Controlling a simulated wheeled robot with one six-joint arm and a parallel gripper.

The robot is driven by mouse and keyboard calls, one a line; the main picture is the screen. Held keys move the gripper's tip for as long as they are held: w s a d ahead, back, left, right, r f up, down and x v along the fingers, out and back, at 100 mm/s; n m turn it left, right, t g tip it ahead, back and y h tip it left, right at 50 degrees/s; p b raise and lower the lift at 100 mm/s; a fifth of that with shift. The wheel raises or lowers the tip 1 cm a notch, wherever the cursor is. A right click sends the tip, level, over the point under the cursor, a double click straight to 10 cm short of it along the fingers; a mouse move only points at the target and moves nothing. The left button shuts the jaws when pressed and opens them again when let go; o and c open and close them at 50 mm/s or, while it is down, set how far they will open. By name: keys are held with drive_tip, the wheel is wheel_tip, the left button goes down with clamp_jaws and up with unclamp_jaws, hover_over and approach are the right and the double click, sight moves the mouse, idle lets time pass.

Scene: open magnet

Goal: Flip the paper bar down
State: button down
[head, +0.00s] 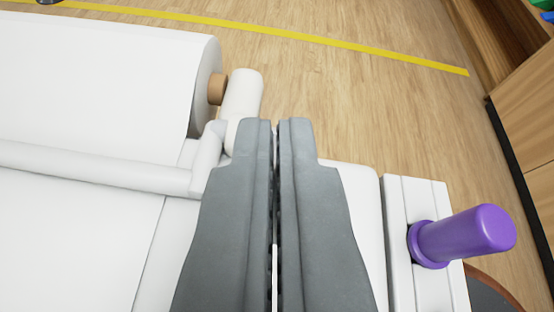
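The white paper bar (95,165) runs across the left of the head view, over the white paper sheet (65,240). Its right end joins a short white arm (208,155) that angles up beside the paper roll. My gripper (277,122) is in the middle of the view, pointing away from me. Its two grey fingers are shut, with only a thin slit between them and nothing seen held. The fingers are right of the bar's end and hide part of the white surface behind them. I cannot tell whether they touch the arm.
A large white paper roll (110,75) on a brown core (217,88) lies at upper left, with a white rounded post (242,95) beside it. A purple peg (465,235) sticks out at right. Wooden cabinets (530,130) stand far right. Wooden floor (350,100) lies beyond.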

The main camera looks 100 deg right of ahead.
wheel_tip(320, 180, up, 3)
drive_tip(key=d, duration=0.2)
drive_tip(key=v, duration=0.9)
drive_tip(key=shift+w+a+f, duration=0.2)
drive_tip(key=shift+w+a, duration=0.05)
drive_tip(key=shift+a, duration=0.2)
drive_tip(key=s+a+f+n+t+y, duration=0.1)
drive_tip(key=s+a+n+t+y, duration=0.65)
drive_tip(key=n+y, duration=0.2)
drive_tip(key=s+a+r+n+t+y, duration=0.3)
drive_tip(key=s+r+n+t, duration=0.3)
drive_tip(key=r, duration=0.4)
drive_tip(key=s+t+y, duration=0.1)
drive_tip(key=t, duration=0.1)
drive_tip(key=shift+a+t, duration=0.3)
drive_tip(key=shift+t, duration=0.05)
drive_tip(key=c, duration=2.1)
unclamp_jaws()
drive_tip(key=shift+s, duration=0.15)
